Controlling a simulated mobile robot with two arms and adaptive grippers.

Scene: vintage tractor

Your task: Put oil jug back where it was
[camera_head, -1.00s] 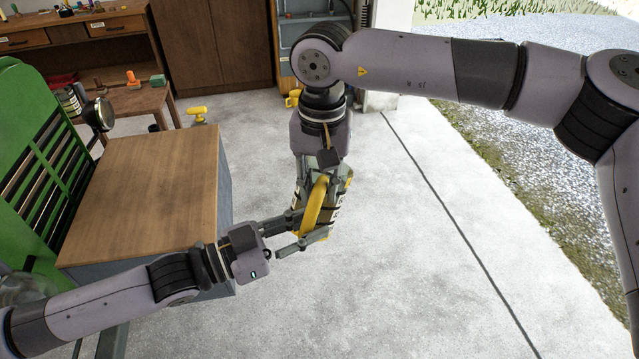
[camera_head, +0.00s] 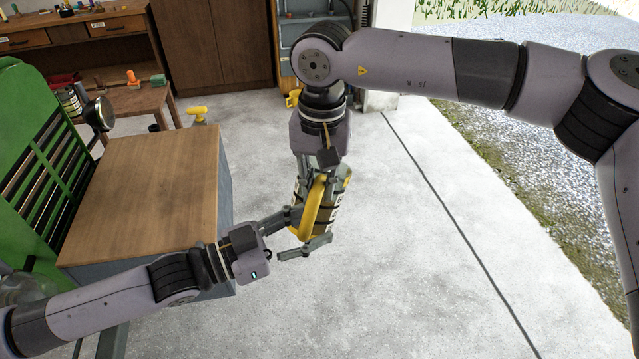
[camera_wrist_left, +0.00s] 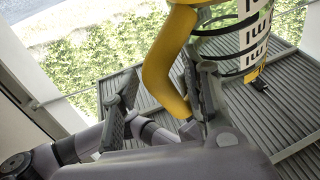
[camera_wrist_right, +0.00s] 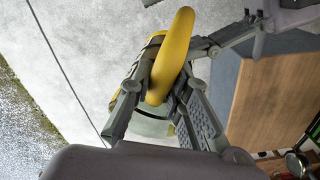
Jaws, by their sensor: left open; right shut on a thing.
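The oil jug (camera_head: 319,206) has a banded body and a yellow handle, and hangs in the air over the concrete floor. My right gripper (camera_head: 322,172) comes from above and is shut on the jug. The right wrist view shows the yellow handle (camera_wrist_right: 171,55) between its fingers (camera_wrist_right: 160,100). My left gripper (camera_head: 298,236) is open at the jug's lower end, its fingers spread close to the handle. In the left wrist view the yellow handle (camera_wrist_left: 168,62) and the white-marked body (camera_wrist_left: 245,35) are right in front of the left fingers. Contact there cannot be told.
A wooden-topped cabinet (camera_head: 150,190) stands left of the grippers, beside a green slatted panel (camera_head: 45,150). A workbench (camera_head: 70,35) and a small wooden table (camera_head: 135,97) are behind. The concrete floor (camera_head: 420,260) to the right is clear.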

